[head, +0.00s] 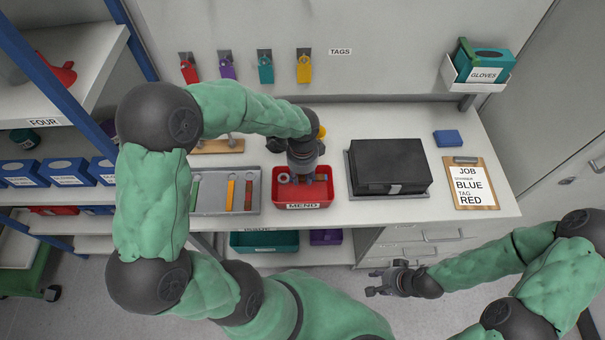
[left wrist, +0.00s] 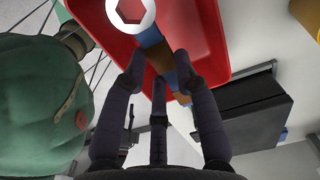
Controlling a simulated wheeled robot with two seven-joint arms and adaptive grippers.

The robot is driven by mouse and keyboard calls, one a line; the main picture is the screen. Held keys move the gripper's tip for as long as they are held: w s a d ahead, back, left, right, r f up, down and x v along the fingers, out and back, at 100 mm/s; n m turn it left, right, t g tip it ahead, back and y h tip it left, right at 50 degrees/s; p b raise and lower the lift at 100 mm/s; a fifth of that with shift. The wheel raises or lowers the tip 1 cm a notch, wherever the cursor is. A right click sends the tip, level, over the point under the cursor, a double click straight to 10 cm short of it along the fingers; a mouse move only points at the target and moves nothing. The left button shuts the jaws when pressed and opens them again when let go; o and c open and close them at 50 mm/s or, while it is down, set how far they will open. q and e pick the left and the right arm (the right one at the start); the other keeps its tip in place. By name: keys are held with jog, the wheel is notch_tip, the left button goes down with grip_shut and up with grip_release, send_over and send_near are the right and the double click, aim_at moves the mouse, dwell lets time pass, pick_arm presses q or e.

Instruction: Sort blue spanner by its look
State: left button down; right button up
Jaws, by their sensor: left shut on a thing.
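The blue spanner (left wrist: 151,38) has a pale ring end with a hexagonal hole and a brown patch across its blue shaft. My left gripper (left wrist: 160,78) is shut on its shaft, inside or just over the red MEND tray (head: 264,211). In the head view the gripper (head: 303,176) hides part of the spanner; its ring end (head: 284,178) shows to the left. I cannot tell whether the spanner touches the tray floor. My right gripper (head: 386,282) is open and empty, low in front of the bench.
A grey tray (head: 256,207) holds green, orange and red spanners left of the MEND tray. A black case (head: 388,166) stands right. The job clipboard (head: 471,200) reads spanner blue, tag red. Coloured tags, including a red tag (head: 189,70), hang behind. A teal bin (head: 262,241) sits below.

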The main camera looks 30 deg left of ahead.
aim_at(303, 179)
pick_arm(q)
jog(key=shift+f+b, duration=2.75)
jog(key=shift+f, duration=1.3)
jog(key=shift+c, duration=2)
grip_release()
jog(key=shift+r, duration=0.15)
jog(key=shift+r+p, duration=1.75)
jog(key=shift+r, duration=0.15)
jog(key=shift+r, duration=0.1)
notch_tip(303, 179, up, 5)
jog(key=p, duration=0.4)
